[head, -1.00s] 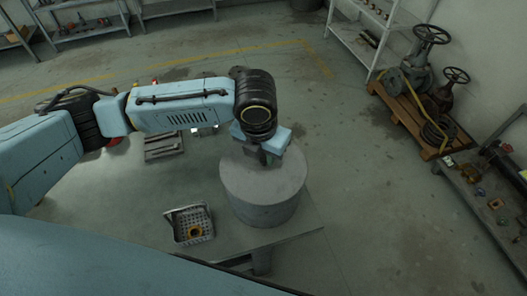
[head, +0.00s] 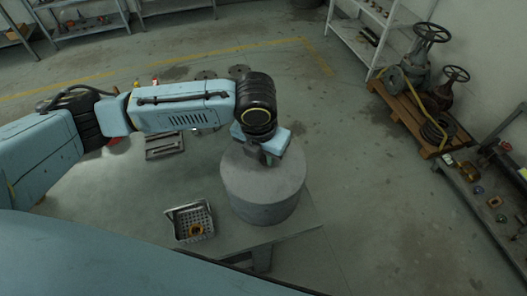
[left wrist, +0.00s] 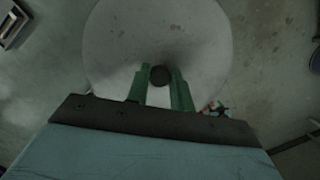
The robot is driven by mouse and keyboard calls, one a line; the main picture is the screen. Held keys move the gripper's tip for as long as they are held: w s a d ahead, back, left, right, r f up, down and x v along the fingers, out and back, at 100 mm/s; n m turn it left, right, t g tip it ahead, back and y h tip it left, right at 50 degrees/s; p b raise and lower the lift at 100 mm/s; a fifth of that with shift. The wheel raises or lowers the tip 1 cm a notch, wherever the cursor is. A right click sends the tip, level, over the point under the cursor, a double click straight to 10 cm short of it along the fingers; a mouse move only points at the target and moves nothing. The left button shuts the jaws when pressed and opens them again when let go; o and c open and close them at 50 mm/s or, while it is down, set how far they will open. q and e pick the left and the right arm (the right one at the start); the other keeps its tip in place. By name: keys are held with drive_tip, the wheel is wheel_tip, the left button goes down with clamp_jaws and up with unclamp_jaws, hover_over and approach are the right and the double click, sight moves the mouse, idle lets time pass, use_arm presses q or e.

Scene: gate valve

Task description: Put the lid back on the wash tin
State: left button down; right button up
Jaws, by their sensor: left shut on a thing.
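The wash tin (head: 262,205) is a wide grey cylinder standing on the table near its right end. The round grey lid (head: 238,180) shows at the top of the tin; I cannot tell whether it rests on the rim or hangs just above it. My left gripper (head: 268,160) points down over the lid. Its green fingers (left wrist: 160,80) are shut on the knob, one on each side. My right gripper is not in view.
A perforated metal basket (head: 190,222) with an orange ring stands left of the tin on the table (head: 120,210). A tray (head: 163,145) lies behind it. A pallet with valves (head: 418,110) and a bench (head: 485,200) are at the right. The floor between is clear.

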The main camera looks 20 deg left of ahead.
use_arm(q)
drive_tip(key=shift+p, duration=0.5)
idle(0.6)
drive_tip(key=c, duration=0.7)
unclamp_jaws()
drive_tip(key=shift+o, duration=0.2)
drive_tip(key=shift+r+p, duration=3.55)
drive_tip(key=shift+p, duration=0.55)
drive_tip(key=shift+f, duration=0.1)
drive_tip(key=shift+c, duration=0.3)
clamp_jaws()
